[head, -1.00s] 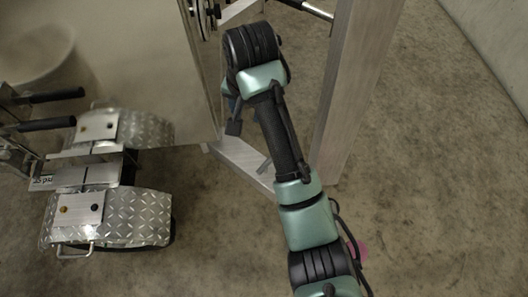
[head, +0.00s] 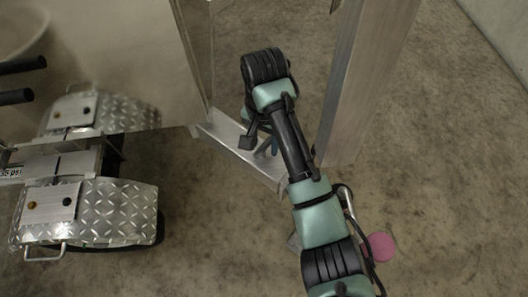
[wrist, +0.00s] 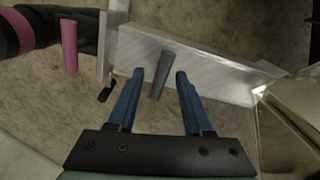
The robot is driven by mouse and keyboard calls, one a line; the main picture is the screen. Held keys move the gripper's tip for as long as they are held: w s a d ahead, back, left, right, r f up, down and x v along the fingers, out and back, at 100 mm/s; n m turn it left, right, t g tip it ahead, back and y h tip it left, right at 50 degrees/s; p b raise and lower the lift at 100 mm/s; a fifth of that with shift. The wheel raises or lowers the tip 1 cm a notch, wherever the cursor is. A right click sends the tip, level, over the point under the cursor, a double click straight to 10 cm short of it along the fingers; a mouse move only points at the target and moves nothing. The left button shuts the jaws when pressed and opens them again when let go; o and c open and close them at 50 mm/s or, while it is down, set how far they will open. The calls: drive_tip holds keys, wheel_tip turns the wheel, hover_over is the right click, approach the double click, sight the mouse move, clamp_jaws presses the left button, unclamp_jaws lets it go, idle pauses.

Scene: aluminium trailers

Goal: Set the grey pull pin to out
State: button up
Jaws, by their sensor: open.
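The grey pull pin (wrist: 162,75) is a dark grey rod standing out of an aluminium beam (wrist: 215,75) in the wrist view. My gripper (wrist: 160,75) is open, with its two blue fingers on either side of the pin. A gap shows between the pin and each finger, so I see no grip on it. In the head view my gripper (head: 270,148) is just above the beam (head: 225,135), and my arm hides most of the pin there.
A pink pin (wrist: 70,46) stands left of the beam in the wrist view. An upright aluminium post (head: 365,85) rises close to the right of my arm in the head view. Tread-plate fenders (head: 115,212) are at left. Concrete floor (head: 440,170) is clear at right.

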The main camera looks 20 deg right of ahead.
sight(264, 145)
drive_tip(key=shift+f+b, duration=0.5)
drive_tip(key=shift+f, duration=1.05)
drive_tip(key=shift+c, duration=0.2)
clamp_jaws()
drive_tip(key=shift+r, duration=0.1)
